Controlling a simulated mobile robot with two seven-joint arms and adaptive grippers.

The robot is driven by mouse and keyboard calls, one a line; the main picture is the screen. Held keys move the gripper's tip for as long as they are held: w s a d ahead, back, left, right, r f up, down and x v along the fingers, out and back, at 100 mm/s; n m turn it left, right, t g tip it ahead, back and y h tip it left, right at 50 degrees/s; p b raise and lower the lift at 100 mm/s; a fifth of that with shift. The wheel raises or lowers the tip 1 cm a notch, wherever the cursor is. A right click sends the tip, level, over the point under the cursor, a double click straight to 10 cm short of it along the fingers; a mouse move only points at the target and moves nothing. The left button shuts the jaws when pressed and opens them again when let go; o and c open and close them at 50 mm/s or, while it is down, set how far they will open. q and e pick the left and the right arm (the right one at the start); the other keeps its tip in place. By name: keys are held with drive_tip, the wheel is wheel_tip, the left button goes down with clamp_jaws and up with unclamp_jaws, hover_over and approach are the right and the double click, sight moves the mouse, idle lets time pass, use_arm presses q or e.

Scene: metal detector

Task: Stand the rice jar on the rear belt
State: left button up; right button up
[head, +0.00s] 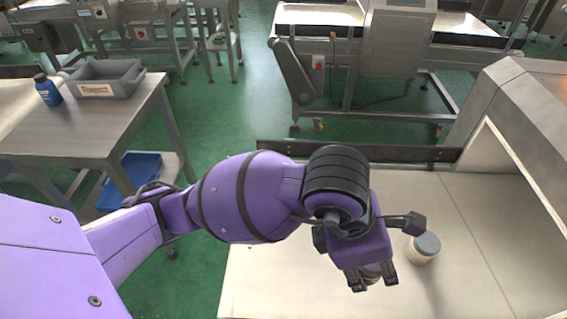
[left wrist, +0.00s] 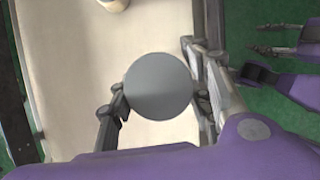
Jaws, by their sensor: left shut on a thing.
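My left gripper (head: 373,283) is shut on a jar with a round grey lid (left wrist: 158,87), seen from above in the left wrist view. In the head view this jar is mostly hidden behind the gripper. It is over the pale belt (head: 270,280); I cannot tell whether its base touches. A second pale jar with a grey lid (head: 424,248) stands upright on the belt, right of the gripper. I cannot read which jar holds rice. My right gripper (left wrist: 254,38) shows at the right of the left wrist view, fingers apart and empty.
A dark rail (head: 360,152) runs along the belt's far edge. A metal housing (head: 520,110) rises at the right. At the left, a table (head: 110,125) holds a grey Reject tray (head: 103,88) and a blue bottle (head: 46,90). The belt's right front is clear.

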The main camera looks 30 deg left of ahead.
use_arm(q)
drive_tip(key=w+a+f, duration=0.1)
drive_tip(key=a+f, duration=0.1)
drive_tip(key=a, duration=0.1)
drive_tip(key=w+a+f, duration=0.2)
drive_tip(key=a+f, duration=0.1)
drive_tip(key=a, duration=0.1)
drive_tip(key=w+a+f, duration=0.1)
drive_tip(key=a+f, duration=0.2)
drive_tip(key=shift+w+a, duration=0.2)
drive_tip(key=shift+w, duration=0.15)
drive_tip(key=shift+w+a+f, duration=0.15)
drive_tip(key=shift+a+f, duration=0.15)
drive_tip(key=shift+w+a+f+b, duration=0.1)
drive_tip(key=shift+a+f+b, duration=0.1)
drive_tip(key=shift+f, duration=0.75)
drive_tip(key=shift+a+f+b, duration=0.1)
drive_tip(key=shift+f+b, duration=0.05)
drive_tip(key=shift+f, duration=0.8)
drive_tip(key=shift+f, duration=0.2)
drive_tip(key=o, duration=1.2)
drive_tip(key=shift+r, duration=0.2)
